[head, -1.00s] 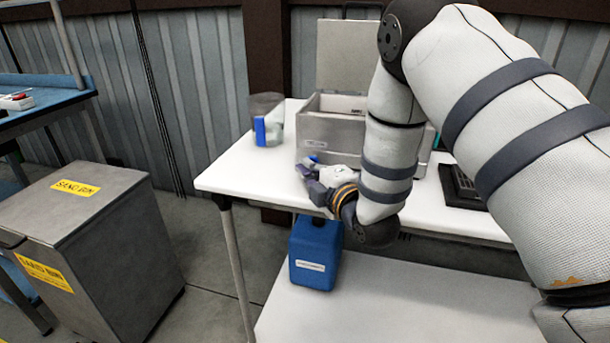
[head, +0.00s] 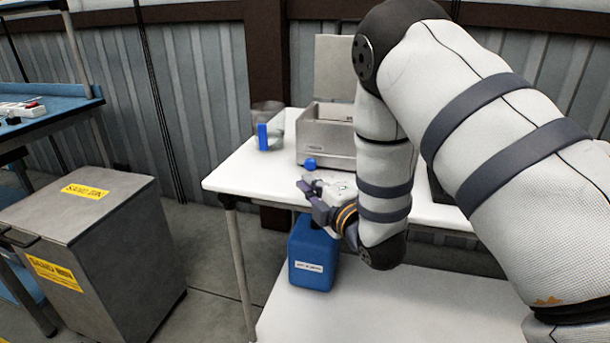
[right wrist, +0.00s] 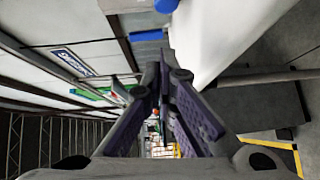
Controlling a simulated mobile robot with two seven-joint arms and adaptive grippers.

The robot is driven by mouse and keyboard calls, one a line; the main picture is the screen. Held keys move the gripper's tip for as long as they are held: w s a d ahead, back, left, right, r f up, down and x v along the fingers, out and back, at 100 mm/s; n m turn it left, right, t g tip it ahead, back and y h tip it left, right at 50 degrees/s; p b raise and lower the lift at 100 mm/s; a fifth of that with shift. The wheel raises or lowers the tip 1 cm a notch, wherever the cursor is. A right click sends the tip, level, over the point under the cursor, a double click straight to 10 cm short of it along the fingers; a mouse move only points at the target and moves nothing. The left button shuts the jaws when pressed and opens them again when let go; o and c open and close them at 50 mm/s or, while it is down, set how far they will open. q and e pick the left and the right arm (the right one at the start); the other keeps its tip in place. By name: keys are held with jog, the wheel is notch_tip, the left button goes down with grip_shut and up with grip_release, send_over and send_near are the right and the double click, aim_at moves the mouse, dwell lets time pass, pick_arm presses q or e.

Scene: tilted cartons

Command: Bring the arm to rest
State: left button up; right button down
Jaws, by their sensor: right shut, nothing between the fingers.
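My right arm comes in from the right in the head view and bends down in front of the white table (head: 237,172). My right gripper (head: 304,193) is at the table's front edge, pointing left, above the blue container on the lower shelf. It is shut and empty. In the right wrist view its purple-padded fingers (right wrist: 164,72) meet at the tips, with the white table's edge beside them. My left gripper is not in view.
A grey metal box (head: 325,143) with a raised lid stands on the table, a blue round thing (head: 310,163) in front. A blue container (head: 312,255) stands on the lower shelf. A grey sand bin (head: 100,235) stands at left, with free floor between.

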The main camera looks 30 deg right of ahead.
jog(key=s, duration=0.6)
jog(key=s+a+f+m+g, duration=0.2)
jog(key=s+f+m+g, duration=0.1)
jog(key=s+f, duration=0.3)
jog(key=s+a+f+m+g+y, duration=0.1)
jog(key=s+a+f+m+g, duration=0.2)
jog(key=f, duration=0.6)
jog(key=s+a+f+m+g, duration=0.1)
jog(key=s+f+m+g, duration=0.25)
jog(key=s+f, duration=0.3)
jog(key=s+a+f+m+g, duration=0.1)
jog(key=s+f+m+g, duration=0.1)
jog(key=s, duration=0.5)
jog(key=s+a+f+m+g, duration=0.2)
jog(key=s+g, duration=0.2)
jog(key=s, duration=0.3)
jog(key=s+a+f+m+g+y, duration=0.1)
jog(key=s+a+f+m+g, duration=0.1)
jog(key=s, duration=0.6)
jog(key=shift+a+f+m+g, duration=0.2)
jog(key=shift+f+m+g, duration=0.25)
jog(key=shift+g, duration=0.4)
